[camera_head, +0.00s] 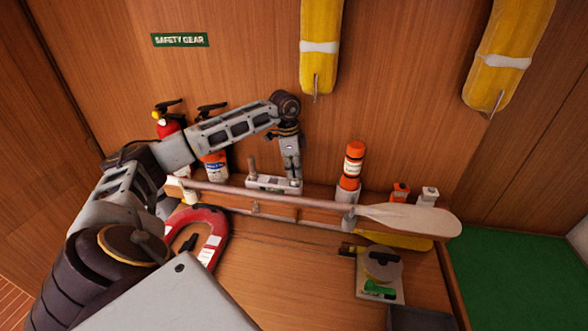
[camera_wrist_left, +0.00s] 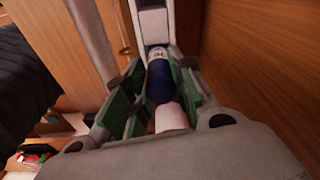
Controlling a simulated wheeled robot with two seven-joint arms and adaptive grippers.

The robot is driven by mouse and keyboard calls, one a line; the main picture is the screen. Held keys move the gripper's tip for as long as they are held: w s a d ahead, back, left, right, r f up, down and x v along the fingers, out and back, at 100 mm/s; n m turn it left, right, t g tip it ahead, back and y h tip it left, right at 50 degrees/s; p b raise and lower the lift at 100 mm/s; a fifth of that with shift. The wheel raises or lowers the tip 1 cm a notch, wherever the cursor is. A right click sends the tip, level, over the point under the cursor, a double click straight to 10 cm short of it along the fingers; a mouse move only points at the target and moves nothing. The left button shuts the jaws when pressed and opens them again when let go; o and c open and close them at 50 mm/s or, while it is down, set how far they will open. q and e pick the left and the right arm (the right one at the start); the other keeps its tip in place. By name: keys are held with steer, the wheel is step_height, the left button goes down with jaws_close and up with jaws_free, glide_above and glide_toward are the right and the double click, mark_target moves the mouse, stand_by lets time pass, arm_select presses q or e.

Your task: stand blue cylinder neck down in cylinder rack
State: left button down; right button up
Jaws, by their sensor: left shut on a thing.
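My left gripper (camera_head: 292,176) points down at the pale rack (camera_head: 266,184) on the shelf along the wooden wall, over its right part. In the left wrist view the gripper is shut on the blue cylinder (camera_wrist_left: 160,82), which lies lengthwise between the green-lined fingers. A pale section of it is nearest the palm, and a white band is near its far end. The pale rack block (camera_wrist_left: 154,22) is just beyond that end. I cannot tell whether the cylinder touches it or sits in it. In the head view the gripper hides the cylinder. My right gripper is not in view.
An oar (camera_head: 410,215) lies across the front of the shelf. An orange cylinder (camera_head: 353,163) stands right of the rack. Fire extinguishers (camera_head: 214,165) stand to the left, partly behind my arm. A red ring (camera_head: 207,230) lies below. The middle of the bench is clear.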

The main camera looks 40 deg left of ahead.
arm_select(q)
steer(key=shift+f, duration=0.15)
steer(key=c, duration=1.2)
jaws_free()
steer(key=shift+r, duration=0.6)
step_height(320, 180, up, 11)
steer(key=s+a+b, duration=0.1)
steer(key=shift+b, duration=0.4)
